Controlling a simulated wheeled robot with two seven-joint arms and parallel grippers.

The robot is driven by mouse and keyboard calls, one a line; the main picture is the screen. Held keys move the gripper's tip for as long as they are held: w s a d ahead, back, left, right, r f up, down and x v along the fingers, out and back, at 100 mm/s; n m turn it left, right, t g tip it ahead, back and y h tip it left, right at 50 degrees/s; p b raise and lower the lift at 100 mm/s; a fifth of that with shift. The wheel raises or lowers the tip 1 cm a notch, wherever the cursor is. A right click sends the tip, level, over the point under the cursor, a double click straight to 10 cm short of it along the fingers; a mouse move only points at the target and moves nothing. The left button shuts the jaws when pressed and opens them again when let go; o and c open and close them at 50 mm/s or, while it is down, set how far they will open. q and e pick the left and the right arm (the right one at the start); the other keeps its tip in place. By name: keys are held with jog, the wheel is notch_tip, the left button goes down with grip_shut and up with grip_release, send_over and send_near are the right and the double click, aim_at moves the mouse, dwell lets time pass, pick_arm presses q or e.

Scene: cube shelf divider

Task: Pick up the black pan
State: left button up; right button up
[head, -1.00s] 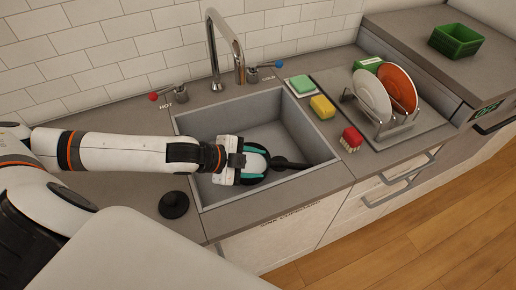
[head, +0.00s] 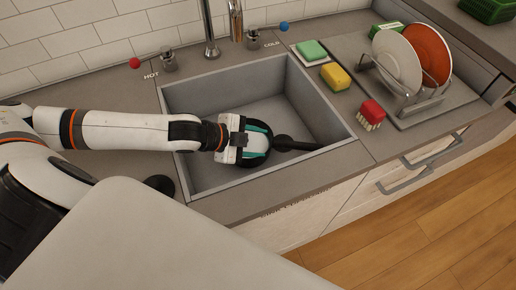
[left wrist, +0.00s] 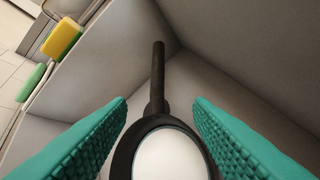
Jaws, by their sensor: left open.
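The black pan lies in the sink (head: 205,95); its dark handle (head: 296,144) points right in the head view. In the left wrist view the pan has a dark rim around a pale round middle, and its handle (left wrist: 158,75) points up and away. My left gripper (head: 262,141) is down in the sink over the pan's round part and hides most of it in the head view. In the wrist view its teal fingers (left wrist: 160,115) are open, one on each side of the pan, with gaps between fingers and rim. My right gripper is not in view.
The sink walls stand close around my left gripper. The faucet (head: 209,30) rises behind. A green sponge (head: 311,50), a yellow sponge (head: 335,76), a red brush (head: 372,113) and a dish rack (head: 412,95) with plates are to the right. A black stopper (head: 160,184) lies left.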

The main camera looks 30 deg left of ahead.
aim_at(290, 145)
pick_arm(q)
jog(key=p+x, duration=0.1)
jog(key=x, duration=1.1)
jog(key=shift+r, duration=0.1)
grip_shut()
jog(key=shift+r, duration=0.1)
